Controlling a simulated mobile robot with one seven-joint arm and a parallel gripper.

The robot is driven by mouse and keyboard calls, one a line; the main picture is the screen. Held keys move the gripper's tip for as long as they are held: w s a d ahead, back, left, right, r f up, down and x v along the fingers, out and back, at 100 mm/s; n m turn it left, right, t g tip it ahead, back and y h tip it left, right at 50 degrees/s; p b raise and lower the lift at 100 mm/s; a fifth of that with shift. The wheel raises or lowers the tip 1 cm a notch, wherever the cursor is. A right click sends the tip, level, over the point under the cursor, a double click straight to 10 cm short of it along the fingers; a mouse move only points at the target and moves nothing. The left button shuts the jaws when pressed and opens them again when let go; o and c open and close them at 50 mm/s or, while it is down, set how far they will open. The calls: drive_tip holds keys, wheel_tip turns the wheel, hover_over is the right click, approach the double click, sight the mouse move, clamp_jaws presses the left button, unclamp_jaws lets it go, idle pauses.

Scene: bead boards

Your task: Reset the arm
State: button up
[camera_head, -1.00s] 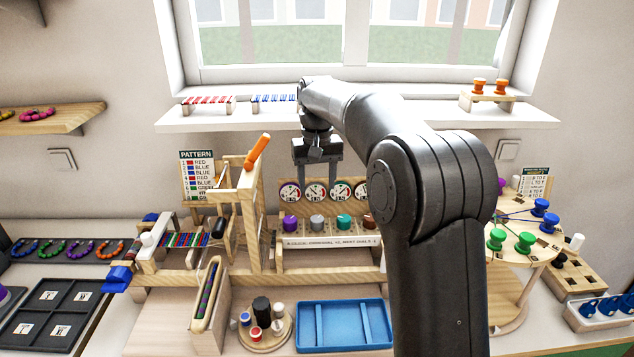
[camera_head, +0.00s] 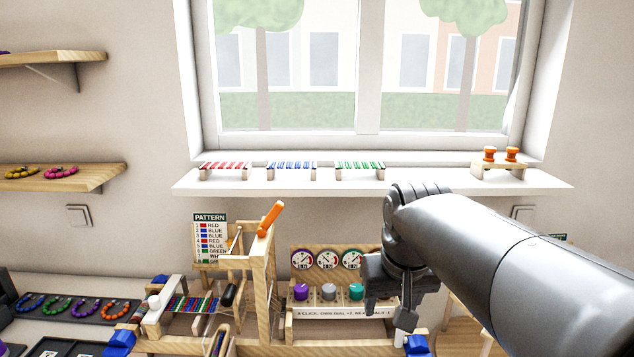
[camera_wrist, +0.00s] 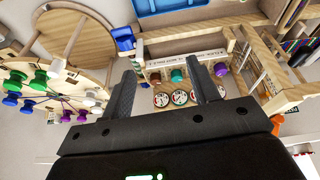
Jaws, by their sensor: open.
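My gripper (camera_wrist: 165,95) shows in the wrist view with its two dark fingers spread apart and nothing between them. In the head view my gripper (camera_head: 398,318) hangs below my dark arm, in front of the right part of the dial board (camera_head: 338,313). The fingers point down there and are partly hard to make out. The dial board has several round dials and a purple knob (camera_head: 301,291), a grey knob (camera_head: 329,291) and a teal knob (camera_head: 356,292). My arm hides its right end.
A wooden loom frame (camera_head: 262,290) with an orange handle (camera_head: 270,218) stands left of the dial board. Behind is a white window sill (camera_head: 430,182) with bead racks. The wrist view shows a round board (camera_wrist: 50,95) with green and blue spools and a blue tray (camera_wrist: 165,5).

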drive_tip(key=s+d+f+t, duration=0.2)
drive_tip(key=s+f, duration=0.4)
drive_tip(key=s, duration=0.6)
drive_tip(key=shift+s+d+f+m, duration=0.15)
drive_tip(key=shift+d+f+m, duration=0.05)
drive_tip(key=shift+d+m, duration=0.2)
idle(4.8)
drive_tip(key=w+a+r, duration=0.2)
drive_tip(key=w+r, duration=0.1)
drive_tip(key=w, duration=0.4)
drive_tip(key=n+g, duration=0.1)
drive_tip(key=n, duration=0.1)
hover_over(301, 288)
drive_tip(key=s, duration=0.4)
wheel_tip(301, 288, down, 3)
drive_tip(key=shift+y, duration=0.4)
drive_tip(key=x, duration=1)
drive_tip(key=shift+s+d, duration=0.1)
drive_tip(key=shift+d, duration=0.3)
